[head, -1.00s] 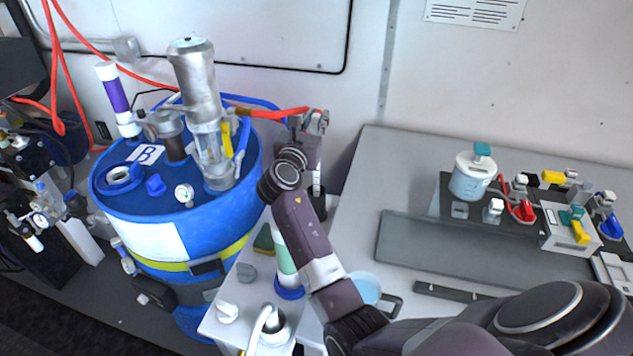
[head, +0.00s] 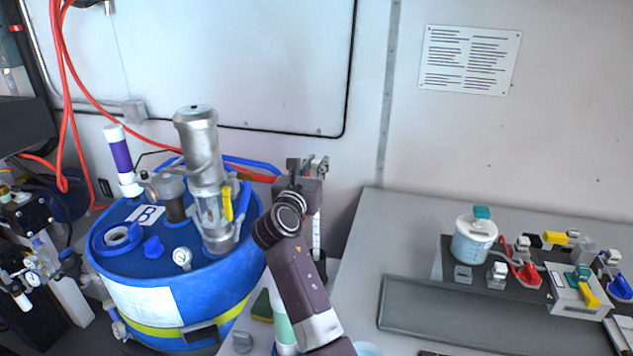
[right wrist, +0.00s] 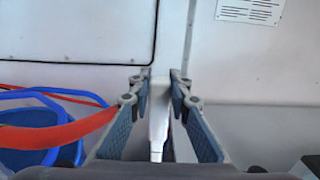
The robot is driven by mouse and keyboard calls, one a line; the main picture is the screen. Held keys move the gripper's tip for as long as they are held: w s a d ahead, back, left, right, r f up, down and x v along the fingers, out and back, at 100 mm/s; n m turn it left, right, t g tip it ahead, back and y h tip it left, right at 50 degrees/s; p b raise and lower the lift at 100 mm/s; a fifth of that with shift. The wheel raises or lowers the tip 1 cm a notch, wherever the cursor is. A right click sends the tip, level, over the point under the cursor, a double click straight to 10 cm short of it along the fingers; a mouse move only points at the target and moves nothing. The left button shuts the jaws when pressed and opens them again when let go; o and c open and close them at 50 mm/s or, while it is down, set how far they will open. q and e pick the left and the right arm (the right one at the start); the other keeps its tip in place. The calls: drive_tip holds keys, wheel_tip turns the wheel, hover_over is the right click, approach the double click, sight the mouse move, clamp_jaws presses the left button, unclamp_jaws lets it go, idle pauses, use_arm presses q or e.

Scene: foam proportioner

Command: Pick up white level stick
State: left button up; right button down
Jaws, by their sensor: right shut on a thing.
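The white level stick (head: 317,232) is upright, held at its upper part by my right gripper (head: 308,164) in the head view. Its lower end reaches down to a dark holder (head: 320,264) beside the blue drum; whether the tip is still inside it is hidden. In the right wrist view the white stick (right wrist: 159,118) stands between the two fingers of the right gripper (right wrist: 160,80), which are closed on it. My left gripper is not in view.
The blue drum (head: 150,299) with a metal cylinder (head: 196,135) and red hoses (head: 66,105) stands close left of my right arm. A grey bench (head: 400,215) is at right, with a white-lidded jar (head: 475,240) and several valves. A notice (head: 470,60) hangs on the wall.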

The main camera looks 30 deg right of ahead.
wheel_tip(320, 180, up, 15)
drive_tip(key=b, duration=0.1)
drive_tip(key=shift+b, duration=0.35)
wheel_tip(320, 180, up, 12)
drive_tip(key=p, duration=1.1)
drive_tip(key=shift+f, duration=0.15)
